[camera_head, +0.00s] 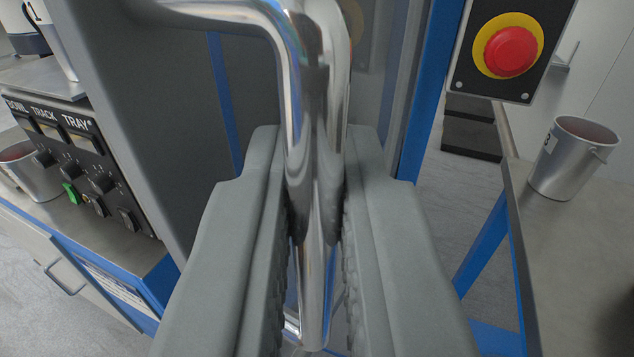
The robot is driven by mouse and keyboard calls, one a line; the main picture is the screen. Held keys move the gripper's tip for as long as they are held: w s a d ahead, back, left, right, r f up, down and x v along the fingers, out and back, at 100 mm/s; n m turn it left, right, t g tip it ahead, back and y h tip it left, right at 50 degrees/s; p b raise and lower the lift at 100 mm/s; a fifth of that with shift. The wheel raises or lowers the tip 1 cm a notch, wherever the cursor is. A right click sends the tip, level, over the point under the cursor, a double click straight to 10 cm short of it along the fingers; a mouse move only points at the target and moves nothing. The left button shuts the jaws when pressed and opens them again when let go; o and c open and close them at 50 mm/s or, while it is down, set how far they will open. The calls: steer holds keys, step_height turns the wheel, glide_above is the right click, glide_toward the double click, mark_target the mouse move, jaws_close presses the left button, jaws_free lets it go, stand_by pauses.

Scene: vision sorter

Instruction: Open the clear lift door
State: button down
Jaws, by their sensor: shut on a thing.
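A shiny metal bar handle (307,110) runs down the middle of the view and bends to the left at its top. My gripper (316,225) is shut on the handle, with one grey ribbed finger on each side of its upright part. Behind the handle is the clear door (377,75), a see-through grey panel between blue frame posts. Much of the door is hidden by my fingers and the handle. I cannot tell from this view how far the door is raised.
A red emergency button (511,51) on a yellow ring sits at the upper right. A metal cup (572,158) stands on a bench at the right. A control panel (80,165) with knobs and switches is at the left, with another metal cup (31,170) beside it.

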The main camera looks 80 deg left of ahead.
steer(key=shift+w+d+n+g, duration=0.25)
steer(key=shift+w+d+g, duration=0.1)
steer(key=shift+w, duration=0.2)
steer(key=shift+w+d+n+g, duration=0.25)
steer(key=shift+w+d+g, duration=0.1)
steer(key=shift+w, duration=0.15)
steer(key=c, duration=1.6)
jaws_free()
steer(key=s+d, duration=0.3)
steer(key=d, duration=1.4)
